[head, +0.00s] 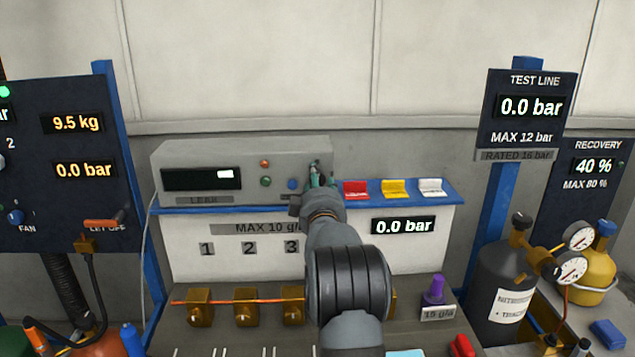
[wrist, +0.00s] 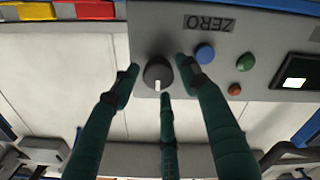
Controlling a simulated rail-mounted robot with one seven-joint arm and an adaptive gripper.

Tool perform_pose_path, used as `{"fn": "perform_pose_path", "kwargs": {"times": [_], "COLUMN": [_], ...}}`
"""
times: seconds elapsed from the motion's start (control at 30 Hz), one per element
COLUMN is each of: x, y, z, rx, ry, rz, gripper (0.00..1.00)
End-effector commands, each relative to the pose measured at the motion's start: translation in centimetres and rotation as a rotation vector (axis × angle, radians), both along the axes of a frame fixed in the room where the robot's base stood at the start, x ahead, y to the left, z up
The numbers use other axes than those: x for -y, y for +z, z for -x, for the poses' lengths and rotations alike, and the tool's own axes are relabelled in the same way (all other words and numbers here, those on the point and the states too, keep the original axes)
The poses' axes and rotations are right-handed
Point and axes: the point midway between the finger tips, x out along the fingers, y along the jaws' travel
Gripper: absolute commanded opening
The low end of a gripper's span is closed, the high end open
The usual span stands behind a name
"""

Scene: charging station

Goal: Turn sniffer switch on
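The sniffer unit (head: 215,155) is a grey box with a LEAK label, standing on the blue-edged shelf. Its dark round knob (wrist: 158,72) with a white pointer mark shows in the wrist view, which is upside down. My gripper (wrist: 157,75) has its green fingers spread around the knob, two at the sides and one below it in the picture. Small gaps seem to show at the sides; firm contact is not visible. In the head view my gripper (head: 316,178) is at the right end of the box's front, and my arm hides the knob.
A blue button (wrist: 205,54), a green button (wrist: 246,62) and a red button (wrist: 235,89) sit beside the knob. Red (head: 355,189), yellow (head: 394,188) and white (head: 431,187) blocks stand right of my gripper. Brass valves (head: 246,306) line the bench below.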

Motion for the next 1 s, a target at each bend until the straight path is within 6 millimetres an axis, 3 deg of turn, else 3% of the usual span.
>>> {"fn": "perform_pose_path", "kwargs": {"times": [0.6, 1.0], "x": [-0.12, -0.16], "y": [0.09, -0.21], "z": [0.04, 0.04], "rx": [0.002, -0.002], "ry": [0.002, 0.004], "rz": [0.001, -0.071], "gripper": [0.07, 0.05]}}
